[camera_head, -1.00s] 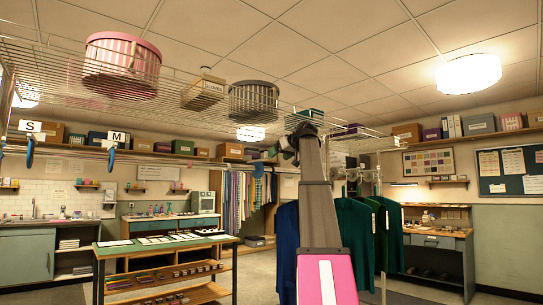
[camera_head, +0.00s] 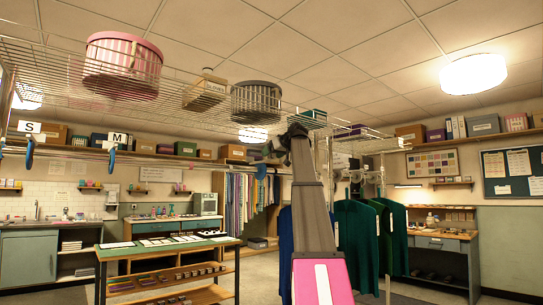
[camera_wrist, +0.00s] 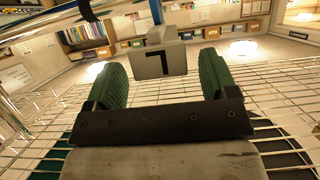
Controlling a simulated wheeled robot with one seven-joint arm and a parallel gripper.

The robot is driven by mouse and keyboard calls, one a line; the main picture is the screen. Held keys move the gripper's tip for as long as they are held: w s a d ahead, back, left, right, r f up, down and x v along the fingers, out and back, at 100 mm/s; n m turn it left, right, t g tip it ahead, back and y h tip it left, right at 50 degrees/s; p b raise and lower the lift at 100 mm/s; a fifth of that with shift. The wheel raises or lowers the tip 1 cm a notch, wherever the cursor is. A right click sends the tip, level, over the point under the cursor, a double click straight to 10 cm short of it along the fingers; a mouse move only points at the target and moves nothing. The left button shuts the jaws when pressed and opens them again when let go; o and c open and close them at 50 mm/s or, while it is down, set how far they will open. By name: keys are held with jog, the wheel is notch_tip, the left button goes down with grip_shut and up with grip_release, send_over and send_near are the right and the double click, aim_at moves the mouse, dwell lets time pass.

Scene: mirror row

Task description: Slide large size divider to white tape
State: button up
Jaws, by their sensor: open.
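The large size divider (camera_wrist: 160,62) is a pale tag with a black L, seen turned around in the wrist view. It lies between and just beyond the two green fingertips of my gripper (camera_wrist: 161,78). The gripper is open, with a visible gap on both sides of the tag. A blue strip (camera_wrist: 156,10) shows above the tag. In the head view my gripper (camera_head: 293,134) is small and dark near the rail's right part, and the L tag cannot be made out there. I cannot make out the white tape in either view.
The S divider (camera_head: 29,128) and M divider (camera_head: 119,138) hang at the left of the rail. A wire shelf (camera_head: 205,98) overhead carries a pink striped box (camera_head: 122,62) and a dark round box (camera_head: 254,97). Dark green garments (camera_head: 357,235) hang right of my arm.

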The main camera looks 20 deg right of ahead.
jog(key=shift+w+a+f, duration=0.15)
jog(key=shift+w+f, duration=0.05)
jog(key=shift+w, duration=0.2)
